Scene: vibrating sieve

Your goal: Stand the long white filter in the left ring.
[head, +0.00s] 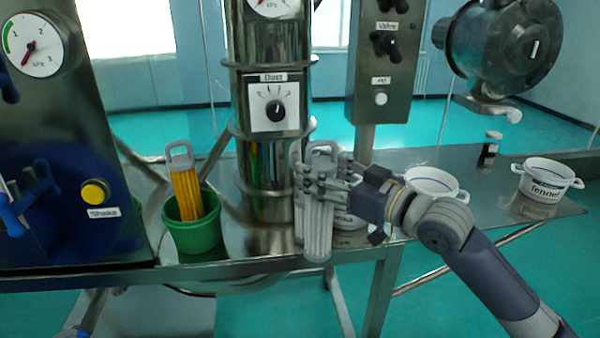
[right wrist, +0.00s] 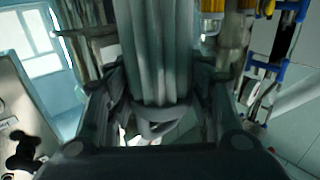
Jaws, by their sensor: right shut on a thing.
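The long white filter (head: 319,225) is ribbed with a grey loop handle at its top. It hangs upright in front of the steel duct column, above the table's front edge. My right gripper (head: 328,180) is shut on its upper part. In the right wrist view the filter (right wrist: 155,50) runs away between my fingers, its handle end nearest the palm. A similar pale upright shape (head: 298,205) stands just left of it; I cannot tell whether it is another filter or a reflection. I cannot make out the left ring. My left gripper is not in view.
A green bucket (head: 192,237) holds a yellow filter (head: 186,193). The steel duct (head: 262,130) rises behind my gripper. White pots stand on the right, one (head: 432,182) behind my wrist, one labelled fennel (head: 545,182). A small dark jar (head: 488,152) stands at the back.

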